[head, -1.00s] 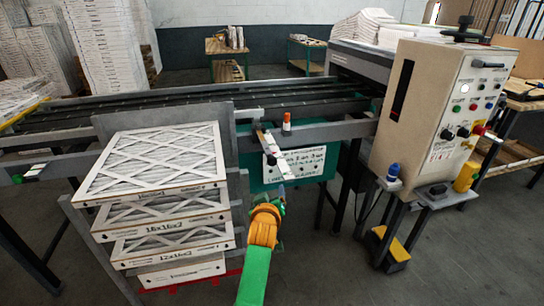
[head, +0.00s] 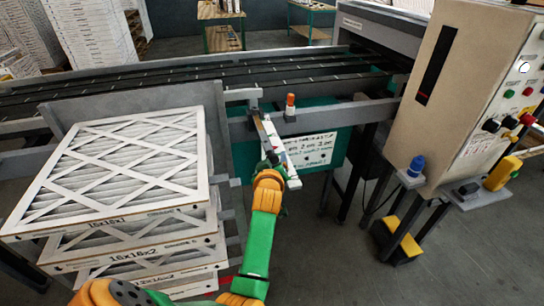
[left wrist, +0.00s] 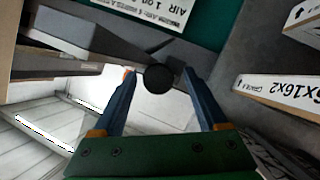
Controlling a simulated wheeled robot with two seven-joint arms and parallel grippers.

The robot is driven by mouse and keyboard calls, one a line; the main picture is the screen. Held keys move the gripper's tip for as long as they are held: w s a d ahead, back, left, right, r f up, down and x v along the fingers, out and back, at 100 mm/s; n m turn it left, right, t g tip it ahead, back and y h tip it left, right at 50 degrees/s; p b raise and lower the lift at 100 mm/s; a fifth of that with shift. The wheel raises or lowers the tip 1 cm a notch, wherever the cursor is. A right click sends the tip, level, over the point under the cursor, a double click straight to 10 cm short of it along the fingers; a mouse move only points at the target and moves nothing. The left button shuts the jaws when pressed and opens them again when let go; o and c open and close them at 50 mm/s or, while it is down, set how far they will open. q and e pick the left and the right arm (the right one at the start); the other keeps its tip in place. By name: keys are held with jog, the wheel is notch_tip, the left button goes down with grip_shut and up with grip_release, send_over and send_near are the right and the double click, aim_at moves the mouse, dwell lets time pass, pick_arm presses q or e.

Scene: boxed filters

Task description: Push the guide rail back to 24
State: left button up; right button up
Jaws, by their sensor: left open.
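The grey guide rail (head: 345,112) runs along the near side of the conveyor in the head view. A bracket with a pale, marked strip (head: 286,160) crosses it and sticks out toward me. An orange-topped post (head: 290,103) stands beside the bracket. My left gripper (head: 272,160) is at the near end of the strip, and its fingers are hard to make out there. In the left wrist view the left gripper (left wrist: 158,73) is open, with a dark round knob (left wrist: 158,79) between or just beyond its fingertips. Contact cannot be told. The scale numbers are too small to read. My right gripper is out of view.
Stacked boxed filters (head: 125,170) stand close to the left of my arm. A white lettered sign (head: 300,152) hangs on a green panel below the rail. A beige control cabinet (head: 465,95) stands at the right, with a small blue-topped object (head: 416,167) near it.

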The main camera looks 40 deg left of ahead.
pick_arm(q)
jog(key=shift+x, duration=0.8)
jog(key=shift+s, duration=0.2)
jog(key=shift+s+d+r, duration=0.6)
jog(key=shift+s, duration=0.1)
jog(key=c, duration=0.8)
jog(key=shift+a, duration=0.1)
grip_shut()
jog(key=shift+f, duration=0.15)
